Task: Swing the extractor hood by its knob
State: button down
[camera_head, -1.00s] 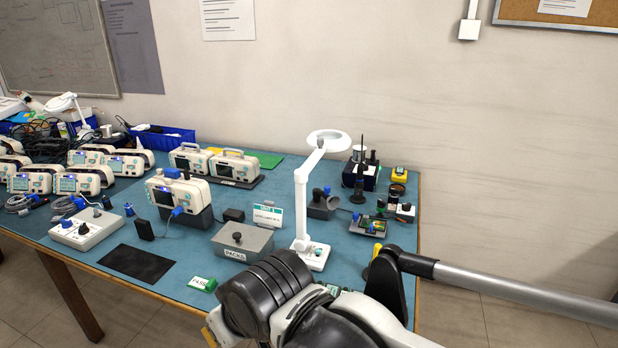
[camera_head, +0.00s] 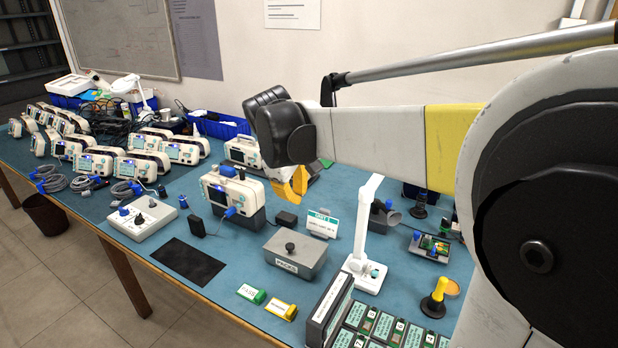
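What looks like the extractor hood (camera_head: 381,217) is a small dark grey unit with a flared cone, standing on the blue table right behind the white lamp stand. A small dark bluish knob (camera_head: 388,204) seems to sit on its top. The lamp's post partly covers its left side. My gripper (camera_head: 293,184), with yellow-orange fingers, points down above the table, left of the hood and apart from it. Nothing held is visible.
The white lamp stand (camera_head: 361,268) rises between my gripper and the hood. White monitors (camera_head: 232,199) fill the left. A black mat (camera_head: 188,262) lies clear.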

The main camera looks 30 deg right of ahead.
jog(key=w+d+n+g+h+p, duration=0.1)
jog(key=w+d+n+g, duration=0.1)
jog(key=w+d, duration=0.45)
jog(key=n+g+h, duration=0.3)
jog(key=n+g, duration=0.1)
jog(key=g, duration=0.2)
send_near(385, 207)
jog(key=x, duration=0.6)
jog(key=shift+w+d+f+p, duration=0.15)
jog(key=shift+w+f+p, duration=0.15)
jog(key=shift+f+p, duration=0.1)
jog(key=shift+s+d, duration=0.15)
jog(key=shift+d, duration=0.1)
jog(key=shift+r, duration=0.1)
